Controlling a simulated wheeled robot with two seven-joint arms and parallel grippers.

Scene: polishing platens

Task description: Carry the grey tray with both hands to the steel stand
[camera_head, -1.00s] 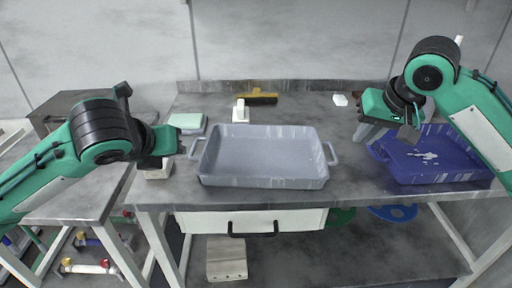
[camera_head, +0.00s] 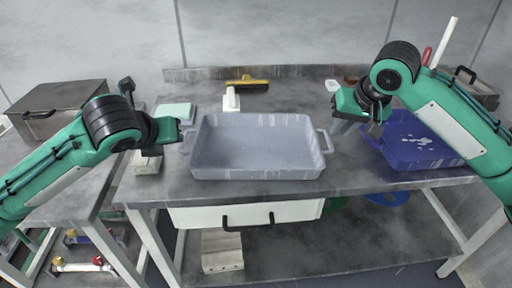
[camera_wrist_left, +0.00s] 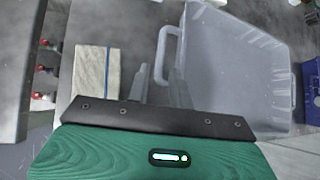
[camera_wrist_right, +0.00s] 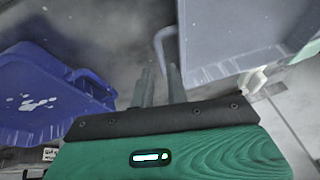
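The grey tray (camera_head: 255,172) lies flat and empty on the workbench, with a loop handle at each end. My left gripper (camera_head: 184,134) is beside its left handle; in the left wrist view, the open fingers (camera_wrist_left: 160,88) point toward that handle (camera_wrist_left: 163,55), with nothing gripped. My right gripper (camera_head: 360,125) is right of and above the right handle (camera_head: 327,140). In the right wrist view its fingers (camera_wrist_right: 160,88) are apart and empty, with the handle (camera_wrist_right: 160,45) ahead of them. I cannot tell for certain which surface is the steel stand.
A blue tray (camera_head: 420,158) sits on the bench at right, near my right arm. A grey side table (camera_head: 85,190) at left bears a metal box (camera_head: 55,108).

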